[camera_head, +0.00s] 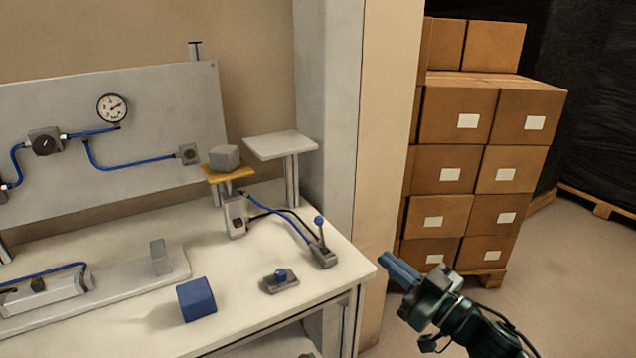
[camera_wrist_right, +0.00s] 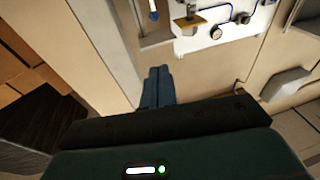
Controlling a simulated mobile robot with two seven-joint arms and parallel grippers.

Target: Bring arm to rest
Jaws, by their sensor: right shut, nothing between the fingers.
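My right gripper (camera_head: 396,268) is in the head view at the lower right, just off the right edge of the workbench. Its blue fingers are together with nothing between them, and they point left toward the bench. In the right wrist view the shut fingers (camera_wrist_right: 157,88) show in the middle, apart from everything around them. My left gripper is in neither view.
Stacked cartons (camera_head: 455,115) stand behind my right gripper. Floor (camera_head: 560,290) is clear at right.

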